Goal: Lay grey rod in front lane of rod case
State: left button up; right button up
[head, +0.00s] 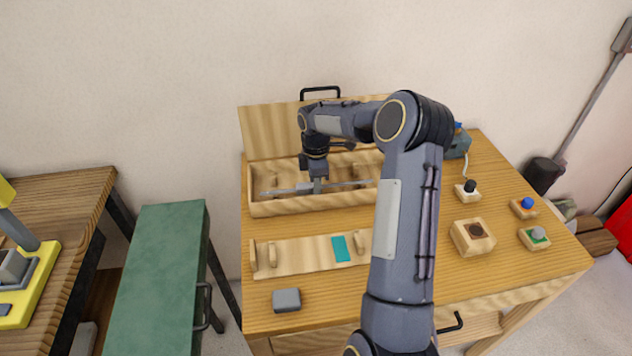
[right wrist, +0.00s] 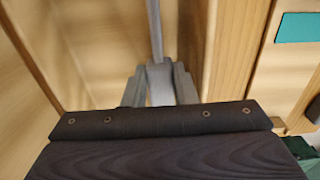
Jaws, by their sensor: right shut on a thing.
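The grey rod (head: 345,184) lies lengthwise along the open wooden rod case (head: 285,208), at about the height of its walls. My right gripper (head: 317,186) points down over the case and is shut on the rod near its middle. In the right wrist view the rod (right wrist: 155,30) runs away from the jaws (right wrist: 159,85), beside the case's front wall (right wrist: 212,50). Whether the rod touches the lane supports cannot be told. The case lid (head: 270,132) stands open at the back. My left gripper is not in view.
In front of the case is a wooden rack (head: 300,258) with upright pegs and a teal patch (head: 340,248). A grey block (head: 286,300) lies near the front edge. Small wooden blocks with knobs (head: 473,236) stand at the right. My right arm hides the case's right end.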

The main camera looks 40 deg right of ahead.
jog(key=shift+f, duration=0.2)
jog(key=o, duration=1.1)
